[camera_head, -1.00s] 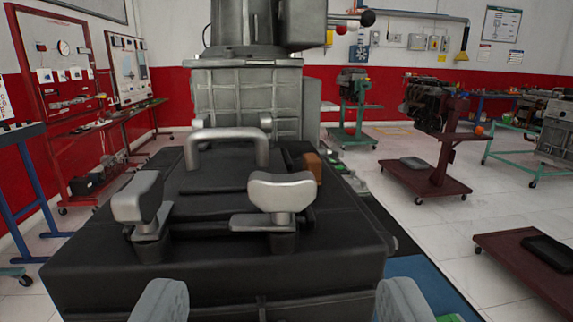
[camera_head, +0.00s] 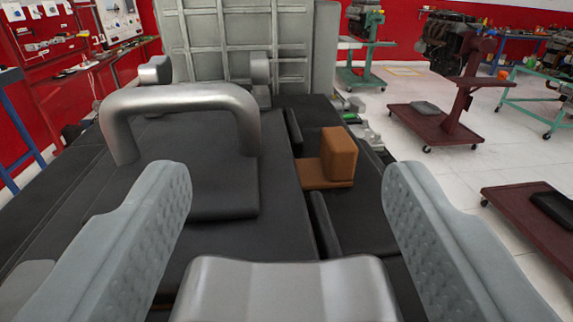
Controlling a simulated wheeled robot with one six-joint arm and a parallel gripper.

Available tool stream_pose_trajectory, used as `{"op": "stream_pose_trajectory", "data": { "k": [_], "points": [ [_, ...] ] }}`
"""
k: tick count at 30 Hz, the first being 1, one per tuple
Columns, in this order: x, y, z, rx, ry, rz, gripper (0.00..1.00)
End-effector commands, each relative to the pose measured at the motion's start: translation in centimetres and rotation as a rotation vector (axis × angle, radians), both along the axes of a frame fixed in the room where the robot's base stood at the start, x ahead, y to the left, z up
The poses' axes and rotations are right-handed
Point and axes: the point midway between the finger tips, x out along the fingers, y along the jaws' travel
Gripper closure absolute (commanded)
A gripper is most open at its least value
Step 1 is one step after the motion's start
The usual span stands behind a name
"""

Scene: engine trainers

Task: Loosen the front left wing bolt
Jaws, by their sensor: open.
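My gripper (camera_head: 288,180) is open and empty, its two grey padded fingers spread over the black machine bed. A silver wing bolt (camera_head: 285,292), the near one on the picture's right, shows at the bottom centre between the fingers, apart from both. Its lower part is cut off. A grey rounded piece (camera_head: 25,285) at the lower left, partly behind the left finger, looks like the near-left wing bolt. Two more wing bolts stand farther back, one at left (camera_head: 155,70) and one at right (camera_head: 260,70). Which bolt the task calls front left is not clear from the view.
A silver arched handle (camera_head: 180,98) rises ahead, behind the left fingertip. A brown block (camera_head: 339,155) stands on the bed right of centre. A ribbed grey housing (camera_head: 235,45) closes off the back.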

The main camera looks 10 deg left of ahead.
Motion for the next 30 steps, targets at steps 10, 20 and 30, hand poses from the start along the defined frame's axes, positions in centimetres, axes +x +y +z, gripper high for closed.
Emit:
{"op": "stream_pose_trajectory", "data": {
  "k": [10,20,30],
  "points": [
    [0.17,0.04,-0.01,0.000,0.000,0.000,0.44],
    [0.18,0.03,-0.01,0.000,-0.001,0.004,0.83],
    [0.18,0.10,0.07,-0.001,-0.004,0.106,0.83]
  ]
}}
